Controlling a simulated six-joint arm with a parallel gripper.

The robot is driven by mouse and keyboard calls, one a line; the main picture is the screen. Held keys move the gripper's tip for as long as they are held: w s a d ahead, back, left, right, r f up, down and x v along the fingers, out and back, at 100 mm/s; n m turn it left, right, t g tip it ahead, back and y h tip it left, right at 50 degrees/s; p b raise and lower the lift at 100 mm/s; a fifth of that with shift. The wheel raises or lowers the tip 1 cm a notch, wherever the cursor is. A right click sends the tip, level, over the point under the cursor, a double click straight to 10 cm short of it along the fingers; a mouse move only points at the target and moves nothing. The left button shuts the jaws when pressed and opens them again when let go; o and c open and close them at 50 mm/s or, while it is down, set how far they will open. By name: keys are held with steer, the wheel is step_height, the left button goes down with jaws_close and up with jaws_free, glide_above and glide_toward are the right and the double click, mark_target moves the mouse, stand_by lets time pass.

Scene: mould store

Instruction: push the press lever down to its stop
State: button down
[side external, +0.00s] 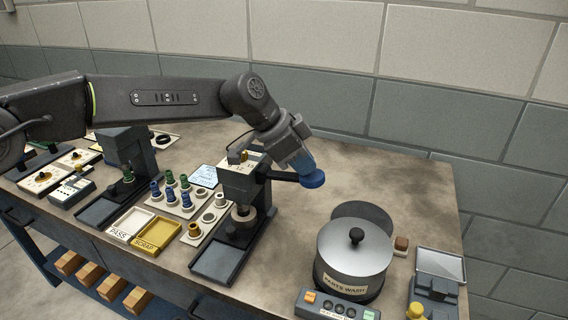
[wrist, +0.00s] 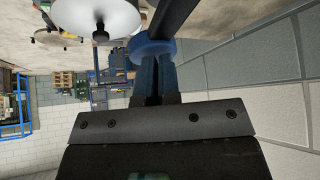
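The press (side external: 240,195) is a dark grey stand in the middle of the bench. Its lever (side external: 284,176) is a black bar reaching right, roughly level in the side view, with a round blue knob (side external: 313,179) at its end. My gripper (side external: 302,166) points down at the knob from above, its fingertips at or very near the knob's top; contact is hard to tell. In the wrist view the fingers (wrist: 157,68) lie close together, shut with nothing seen between them. The blue knob (wrist: 152,46) is just past their tips, with the black bar (wrist: 172,20) running up from it.
A lidded metal pot (side external: 352,260) marked PARTS WASH stands to the right of the press. A tray with blue and green parts (side external: 178,193) and PASS and SCRAP bins (side external: 158,236) are to the left.

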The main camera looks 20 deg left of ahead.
steer(key=shift+a+f, duration=0.15)
steer(key=shift+f, duration=0.55)
steer(key=shift+r, duration=4.1)
